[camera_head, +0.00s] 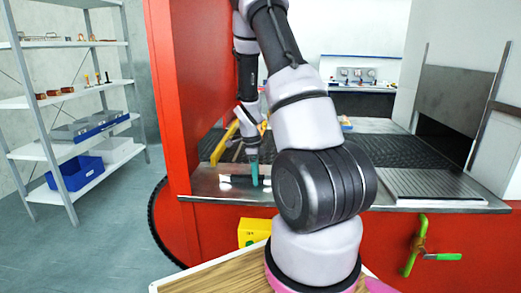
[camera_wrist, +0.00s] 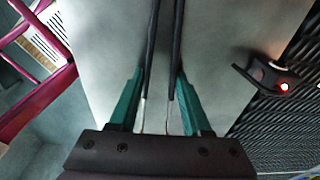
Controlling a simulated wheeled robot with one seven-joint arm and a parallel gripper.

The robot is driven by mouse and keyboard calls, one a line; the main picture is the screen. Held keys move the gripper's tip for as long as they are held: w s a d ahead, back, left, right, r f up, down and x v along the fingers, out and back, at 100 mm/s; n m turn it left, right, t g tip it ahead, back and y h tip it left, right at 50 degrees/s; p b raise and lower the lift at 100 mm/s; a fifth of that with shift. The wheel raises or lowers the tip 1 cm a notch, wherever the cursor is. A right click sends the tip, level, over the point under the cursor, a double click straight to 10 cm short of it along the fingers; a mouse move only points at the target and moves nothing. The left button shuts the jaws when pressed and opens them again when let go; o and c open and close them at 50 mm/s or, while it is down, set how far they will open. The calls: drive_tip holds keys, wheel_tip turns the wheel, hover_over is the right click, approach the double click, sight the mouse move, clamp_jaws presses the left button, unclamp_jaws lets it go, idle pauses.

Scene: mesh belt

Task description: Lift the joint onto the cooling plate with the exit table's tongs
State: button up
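My gripper (camera_head: 254,174) points down at the steel exit table at the belt's front edge. In the wrist view its two teal fingers (camera_wrist: 161,78) stand apart, one on each side of the tongs (camera_wrist: 152,45). The tongs have two long dark legs with thin silvery parts toward the palm. The finger tips look close to the legs; I cannot tell whether they press on them. The joint (camera_wrist: 270,78), a dark angled piece with a small red glow, sits right of the gripper by the mesh. The ribbed plate (camera_head: 430,185) at the right looks like the cooling plate.
The dark mesh belt (camera_head: 380,150) runs behind the steel edge (camera_head: 205,180). A red housing wall (camera_head: 190,90) stands left of the gripper. A green-handled valve (camera_head: 420,245) is on the front panel. A shelf rack (camera_head: 70,150) stands far left. My arm hides the middle.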

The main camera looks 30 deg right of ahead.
wheel_tip(320, 180, up, 12)
idle(0.6)
